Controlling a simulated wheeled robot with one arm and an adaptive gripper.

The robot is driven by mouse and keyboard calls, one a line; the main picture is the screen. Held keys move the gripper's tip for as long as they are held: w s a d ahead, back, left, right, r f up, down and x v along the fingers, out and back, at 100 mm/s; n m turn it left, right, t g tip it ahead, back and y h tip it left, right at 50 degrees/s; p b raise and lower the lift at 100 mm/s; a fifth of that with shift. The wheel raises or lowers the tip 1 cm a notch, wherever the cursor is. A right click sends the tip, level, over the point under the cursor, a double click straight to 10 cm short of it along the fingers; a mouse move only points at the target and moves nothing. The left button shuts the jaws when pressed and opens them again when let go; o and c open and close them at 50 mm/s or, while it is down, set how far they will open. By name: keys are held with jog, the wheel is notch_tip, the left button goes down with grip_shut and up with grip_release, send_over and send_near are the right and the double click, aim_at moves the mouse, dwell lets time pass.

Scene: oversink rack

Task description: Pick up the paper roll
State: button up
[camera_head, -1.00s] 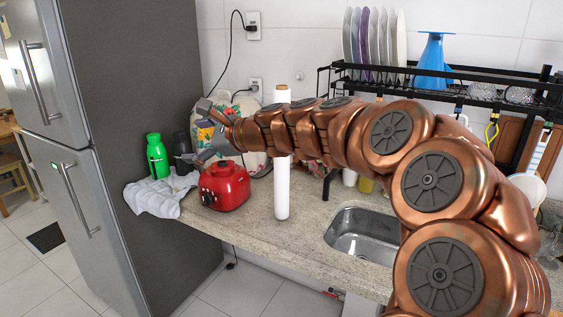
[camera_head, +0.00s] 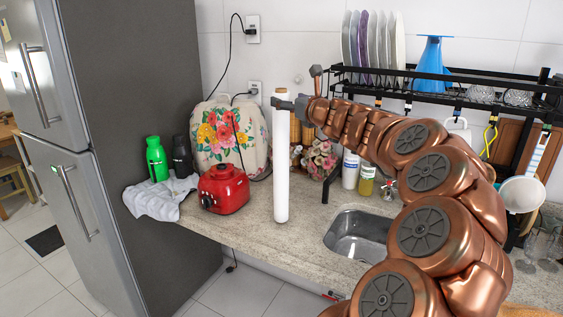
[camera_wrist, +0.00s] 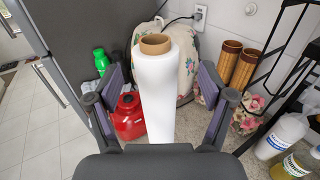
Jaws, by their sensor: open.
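The paper roll (camera_head: 281,165) is a tall white cylinder with a brown core, standing upright on the counter between the red appliance and the sink. In the wrist view the paper roll (camera_wrist: 158,95) stands in the middle, between the two spread fingers of my gripper (camera_wrist: 160,103), with a gap on each side. In the head view my gripper (camera_head: 292,102) is at the upper part of the roll, just behind and to its right. My gripper is open and holds nothing. The roll partly hides the fingers in the head view.
A red appliance (camera_head: 224,188), a green bottle (camera_head: 156,158) and a cloth (camera_head: 160,197) lie left of the roll. A flowered cover (camera_head: 215,140) is behind. The sink (camera_head: 358,235) and black dish rack (camera_head: 440,85) are at the right. Bottles (camera_head: 366,180) stand behind the sink.

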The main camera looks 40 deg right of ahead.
jog(key=shift+a+r+p+x, duration=0.1)
jog(key=shift+p+x, duration=0.05)
jog(key=shift+x, duration=0.95)
jog(key=shift+a+r+p+x, duration=0.1)
jog(key=shift+a+p+x, duration=0.05)
jog(key=shift+x, duration=0.9)
grip_shut()
